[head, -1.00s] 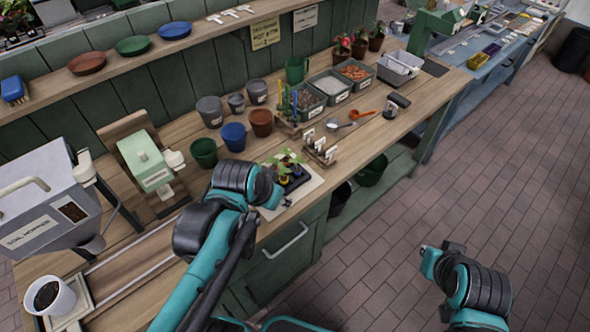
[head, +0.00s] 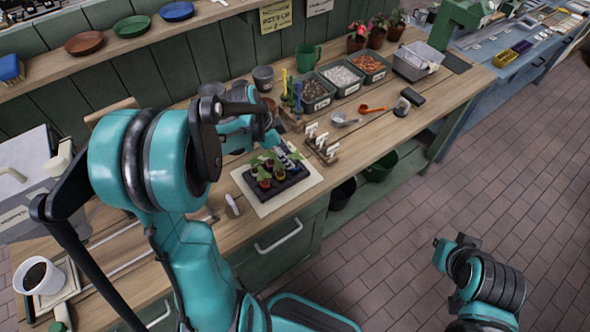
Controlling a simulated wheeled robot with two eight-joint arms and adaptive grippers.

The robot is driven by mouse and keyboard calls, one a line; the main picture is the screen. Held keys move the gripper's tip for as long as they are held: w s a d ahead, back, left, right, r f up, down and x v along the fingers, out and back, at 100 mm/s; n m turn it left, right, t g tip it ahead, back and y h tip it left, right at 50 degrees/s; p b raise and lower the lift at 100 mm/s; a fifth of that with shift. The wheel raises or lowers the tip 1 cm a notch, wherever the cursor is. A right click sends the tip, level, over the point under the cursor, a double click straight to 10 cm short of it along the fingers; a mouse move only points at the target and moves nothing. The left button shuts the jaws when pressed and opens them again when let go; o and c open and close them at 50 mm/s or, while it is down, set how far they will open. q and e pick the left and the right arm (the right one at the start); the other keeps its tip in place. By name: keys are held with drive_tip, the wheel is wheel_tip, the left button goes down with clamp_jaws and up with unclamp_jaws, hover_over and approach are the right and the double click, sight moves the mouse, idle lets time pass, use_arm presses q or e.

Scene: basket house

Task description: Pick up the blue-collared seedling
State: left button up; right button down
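Several small green seedlings stand in a black tray (head: 290,186) on a pale mat (head: 262,207) near the bench's front edge. Red and yellowish collars show on some seedlings (head: 264,182); I cannot make out a blue collar, as the pots at the back are partly hidden. My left gripper (head: 286,152) is just above and behind the tray, pointing toward the seedlings, partly covered by its own wrist. I cannot tell whether its fingers are open or touch a plant. My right gripper (head: 441,252) is low over the brick floor, away from the bench, its fingers unclear.
A wooden rack of white labels (head: 322,148) stands right of the tray. Behind it are a holder with coloured sticks (head: 292,108) and grey bins (head: 313,92). A scoop (head: 342,119) and an orange spoon (head: 371,109) lie farther right.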

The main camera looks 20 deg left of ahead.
sight(295, 169)
use_arm(q)
drive_tip(key=b+x, duration=0.2)
drive_tip(key=x, duration=0.2)
drive_tip(key=shift+d+f, duration=0.2)
drive_tip(key=shift+f, duration=0.05)
drive_tip(key=shift+r, duration=0.1)
drive_tip(key=c, duration=0.7)
